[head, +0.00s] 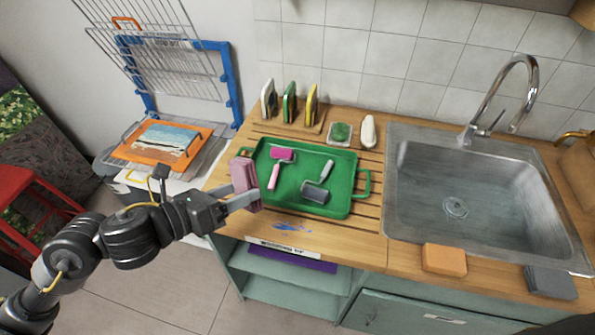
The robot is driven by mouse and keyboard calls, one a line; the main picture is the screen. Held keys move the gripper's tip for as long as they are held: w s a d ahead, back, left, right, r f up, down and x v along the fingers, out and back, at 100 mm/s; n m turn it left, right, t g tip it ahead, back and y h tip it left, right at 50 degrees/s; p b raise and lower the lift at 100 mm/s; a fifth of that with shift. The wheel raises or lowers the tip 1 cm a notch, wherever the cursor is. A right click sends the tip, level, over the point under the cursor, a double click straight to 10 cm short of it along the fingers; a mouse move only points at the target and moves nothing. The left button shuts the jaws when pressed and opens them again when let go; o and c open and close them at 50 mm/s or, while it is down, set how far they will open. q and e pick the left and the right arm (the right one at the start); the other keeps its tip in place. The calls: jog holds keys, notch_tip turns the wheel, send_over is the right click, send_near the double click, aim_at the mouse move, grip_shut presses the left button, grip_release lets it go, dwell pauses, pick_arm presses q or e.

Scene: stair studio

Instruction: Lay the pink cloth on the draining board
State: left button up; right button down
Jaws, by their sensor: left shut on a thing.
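My left gripper (243,200) comes in from the left and is shut on the pink cloth (244,175), a folded piece held upright at the left end of the counter. The cloth is beside the left end of the green tray (345,187); I cannot tell whether they touch. The draining board (371,197) is the grooved wooden part of the counter, left of the sink, and the tray covers much of it. My right gripper is not in view.
The tray holds a pink roller (274,175) and a grey roller (317,191). A green scrubber dish (340,133) and a white object (368,131) are near the sink (455,190). An orange sponge (444,259) lies at the front edge.

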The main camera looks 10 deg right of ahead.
pick_arm(q)
jog(key=s+d+m+g, duration=0.1)
jog(key=d+m+g, duration=0.1)
jog(key=d, duration=0.1)
jog(key=s+d+r+m+g+y, duration=0.1)
jog(key=s+d+m+g, duration=0.1)
jog(key=d+g, duration=0.1)
jog(key=s+d+r+m+g, duration=0.1)
jog(key=s+d+m+g, duration=0.1)
jog(key=d, duration=0.3)
jog(key=shift+s+d+r+m+g, duration=0.15)
jog(key=shift+s+r+m+g, duration=0.15)
jog(key=shift+g, duration=0.3)
jog(key=s+f+m+g+y+p, duration=0.1)
jog(key=s+f+m+g+y, duration=0.2)
jog(key=s+f+m+y, duration=0.35)
jog(key=w+a+m+t+y, duration=0.1)
jog(key=w+a, duration=0.2)
jog(key=a, duration=0.1)
jog(key=w+a+m+t+y, duration=0.1)
jog(key=w+a+y, duration=0.1)
jog(key=w+a, duration=0.2)
jog(key=w+a+m+y, duration=0.1)
jog(key=w+a+y, duration=0.1)
jog(key=a, duration=0.3)
jog(key=shift+w+a+r+m+t+p, duration=0.3)
jog(key=shift+w+a+t+p, duration=0.1)
jog(key=shift+w, duration=0.25)
jog(key=shift+w, duration=0.15)
